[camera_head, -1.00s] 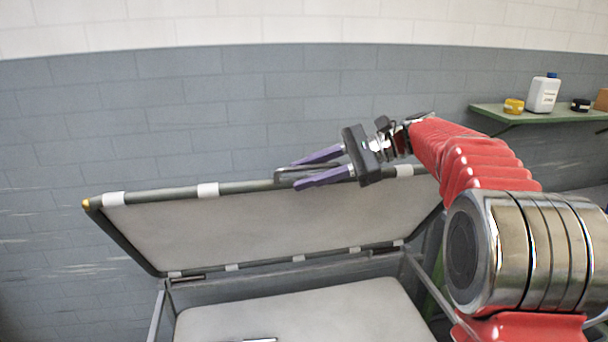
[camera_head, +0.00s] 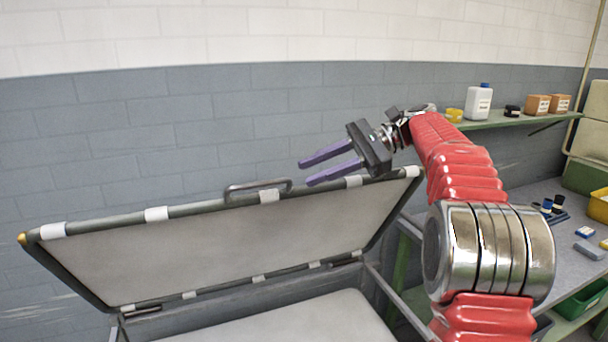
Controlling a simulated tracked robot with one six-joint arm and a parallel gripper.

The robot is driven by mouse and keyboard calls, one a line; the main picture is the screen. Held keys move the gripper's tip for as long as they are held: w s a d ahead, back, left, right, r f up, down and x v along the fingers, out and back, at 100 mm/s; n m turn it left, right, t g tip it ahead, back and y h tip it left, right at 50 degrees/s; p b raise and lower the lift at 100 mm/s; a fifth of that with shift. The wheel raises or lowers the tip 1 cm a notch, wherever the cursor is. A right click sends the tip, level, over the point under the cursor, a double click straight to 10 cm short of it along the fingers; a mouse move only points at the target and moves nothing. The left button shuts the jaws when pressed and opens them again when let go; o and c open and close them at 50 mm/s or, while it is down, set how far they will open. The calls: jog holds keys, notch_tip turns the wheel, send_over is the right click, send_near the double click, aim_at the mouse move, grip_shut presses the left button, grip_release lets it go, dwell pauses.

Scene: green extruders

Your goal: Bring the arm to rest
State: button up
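My gripper (camera_head: 308,172) has two purple fingers that point left and stand apart, with nothing between them. It is in the air at the upper middle of the picture. My red arm reaches up to it from the lower right. The raised lid (camera_head: 230,249) of a grey case is below and behind the gripper. The lid's handle (camera_head: 257,186) is on its top edge, just left of and below the fingertips, apart from them in the picture.
A green wall shelf (camera_head: 520,121) holds a white bottle (camera_head: 478,103), a yellow pot (camera_head: 454,115) and small brown boxes. A workbench (camera_head: 550,225) with small items and a green bin (camera_head: 580,304) is at the right. The grey brick wall stands behind. Space left of the gripper is clear.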

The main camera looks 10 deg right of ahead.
dwell(0.3)
jog(key=s+a+f+n+t+h, duration=0.1)
jog(key=s+a+f+n+h, duration=0.1)
jog(key=s+a+f+h, duration=0.3)
jog(key=s+a+f+n+t+h, duration=0.1)
jog(key=s+a+f+h, duration=0.1)
jog(key=s, duration=0.6)
jog(key=s+d+f+n+t+h, duration=0.1)
jog(key=s+d+f+n+h, duration=0.2)
jog(key=s+f, duration=0.4)
jog(key=s+d+f+n+t+h, duration=0.2)
jog(key=s+f+n, duration=0.4)
jog(key=s, duration=0.4)
jog(key=shift+s+d+f+n+h, duration=0.15)
jog(key=shift+d+f+n+h, duration=0.15)
jog(key=shift+d+f+h, duration=0.45)
jog(key=shift+a+h, duration=0.2)
jog(key=shift+h, duration=0.05)
